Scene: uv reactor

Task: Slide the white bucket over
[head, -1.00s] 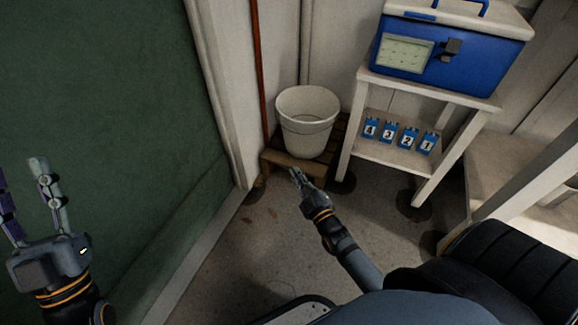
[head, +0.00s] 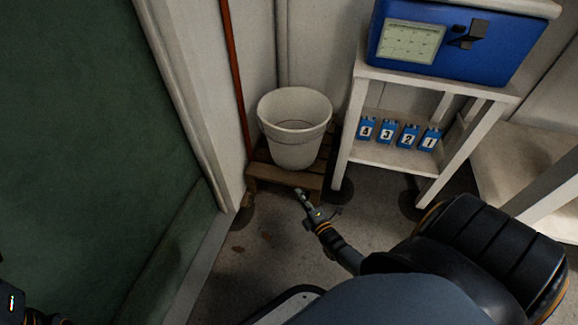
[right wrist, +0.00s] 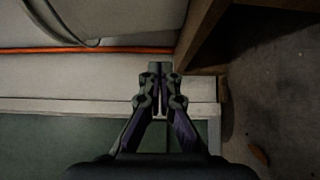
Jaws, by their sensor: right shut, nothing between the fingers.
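The white bucket (head: 296,139) stands upright on a low wooden pallet (head: 284,177) against the back wall in the head view. My right gripper (head: 300,195) is shut and empty, in front of the pallet's front edge and below the bucket. It looks apart from the bucket. In the right wrist view its closed fingers (right wrist: 160,78) point toward the wall, with a curved pale edge at the upper left that may be the bucket. Only a dark part of my left arm (head: 22,308) shows at the lower left corner of the head view; its fingers are out of frame.
A white stand (head: 388,156) right of the bucket carries a blue device (head: 452,42) and several blue numbered blocks (head: 409,135). A red-orange pole (head: 235,75) leans in the corner left of the bucket. A green panel (head: 90,150) fills the left. Floor in front is clear.

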